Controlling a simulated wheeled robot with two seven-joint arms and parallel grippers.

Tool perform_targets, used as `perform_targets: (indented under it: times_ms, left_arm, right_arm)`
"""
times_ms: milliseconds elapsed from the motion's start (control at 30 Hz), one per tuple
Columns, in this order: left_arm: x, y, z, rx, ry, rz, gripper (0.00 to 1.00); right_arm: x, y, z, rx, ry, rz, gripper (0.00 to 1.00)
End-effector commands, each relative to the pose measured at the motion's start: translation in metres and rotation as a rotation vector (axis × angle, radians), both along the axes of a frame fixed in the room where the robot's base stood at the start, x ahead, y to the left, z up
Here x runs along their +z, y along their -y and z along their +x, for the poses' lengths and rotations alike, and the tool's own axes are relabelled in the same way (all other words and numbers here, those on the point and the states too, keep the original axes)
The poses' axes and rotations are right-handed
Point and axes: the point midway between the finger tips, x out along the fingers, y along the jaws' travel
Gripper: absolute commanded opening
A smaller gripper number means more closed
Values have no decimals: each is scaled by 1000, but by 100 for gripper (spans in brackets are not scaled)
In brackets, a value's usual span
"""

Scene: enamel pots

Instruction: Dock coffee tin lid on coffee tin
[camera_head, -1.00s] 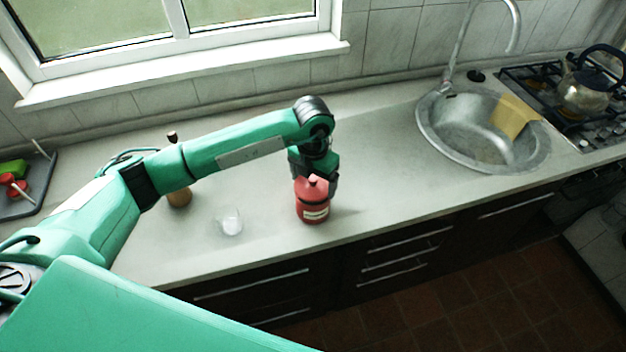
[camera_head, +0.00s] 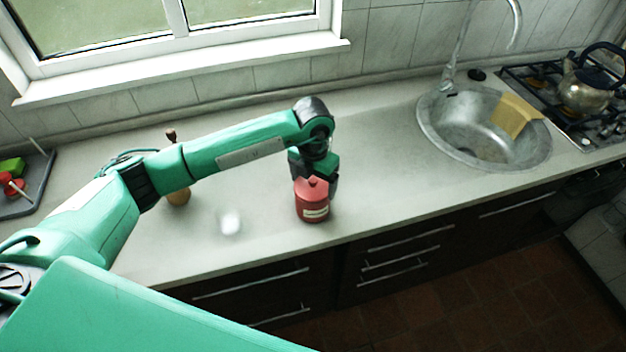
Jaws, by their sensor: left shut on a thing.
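The red coffee tin (camera_head: 313,211) with a pale label stands upright on the counter near its front edge. The lighter red coffee tin lid (camera_head: 312,187) is at the top of the tin, between the fingers of my left gripper (camera_head: 316,184). The gripper comes from above and is shut on the lid. The lid appears level and in line with the tin. The fingers hide part of it, and I cannot tell whether it is fully seated. My right gripper is not in view.
A small white cup-like thing (camera_head: 230,223) and a brown wooden object (camera_head: 178,196) stand left of the tin. A grey tray (camera_head: 38,190) is at far left. The sink (camera_head: 455,150) and a kettle (camera_head: 585,92) on the stove are at right. The counter between tin and sink is clear.

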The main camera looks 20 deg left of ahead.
Motion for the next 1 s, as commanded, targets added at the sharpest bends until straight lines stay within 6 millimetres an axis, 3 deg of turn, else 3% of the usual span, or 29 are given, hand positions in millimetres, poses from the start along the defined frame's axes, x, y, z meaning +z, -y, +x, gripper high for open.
perform_targets:
  times_ms: [333,1000]
  left_arm:
    - [-4,0,0,0,0,0,64]
    - [12,0,0,0,1,0,64]
  right_arm:
    - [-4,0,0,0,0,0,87]
    - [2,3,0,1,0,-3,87]
